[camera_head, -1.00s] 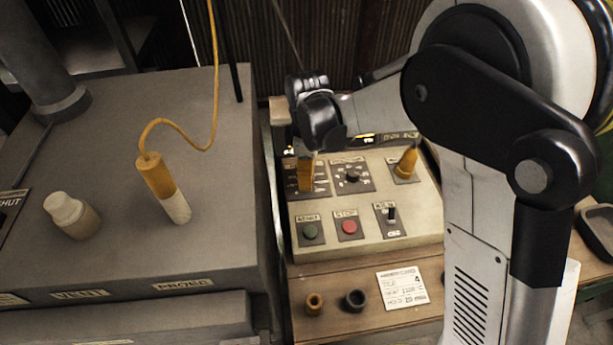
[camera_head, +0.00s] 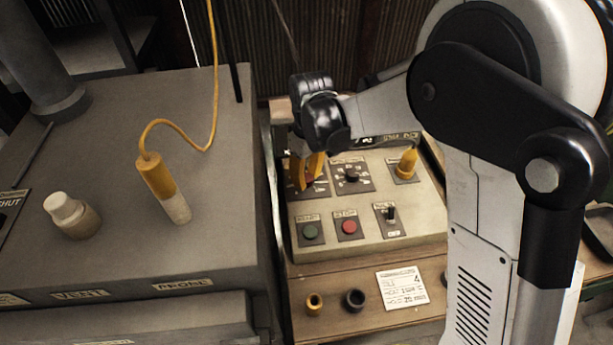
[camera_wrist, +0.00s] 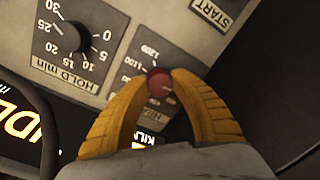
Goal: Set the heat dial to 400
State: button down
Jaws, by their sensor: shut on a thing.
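The heat dial is a round red knob (camera_wrist: 160,84) on the panel, seen in the wrist view between the yellow fingertips. My gripper (camera_wrist: 160,82) is shut on this knob, one finger on each side. In the head view my gripper (camera_head: 309,170) reaches down onto the upper left dial of the control panel (camera_head: 400,242). The knob's pointer setting is too small to read.
A black hold-time dial (camera_head: 351,174) sits right beside the gripped one. A yellow knob (camera_head: 407,162), green button (camera_head: 310,231), red button (camera_head: 349,227) and black switch (camera_head: 391,214) share the panel. A grey kiln box (camera_head: 110,245) with a yellow probe (camera_head: 162,186) stands left.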

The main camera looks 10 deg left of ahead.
aim_at(309, 177)
jog(key=m, duration=0.4)
jog(key=shift+m, duration=1.9)
jog(key=c, duration=1)
grip_release()
jog(key=shift+c, duration=0.2)
notch_tip(309, 177, up, 12)
jog(key=shift+d, duration=0.35)
jog(key=shift+w, duration=0.1)
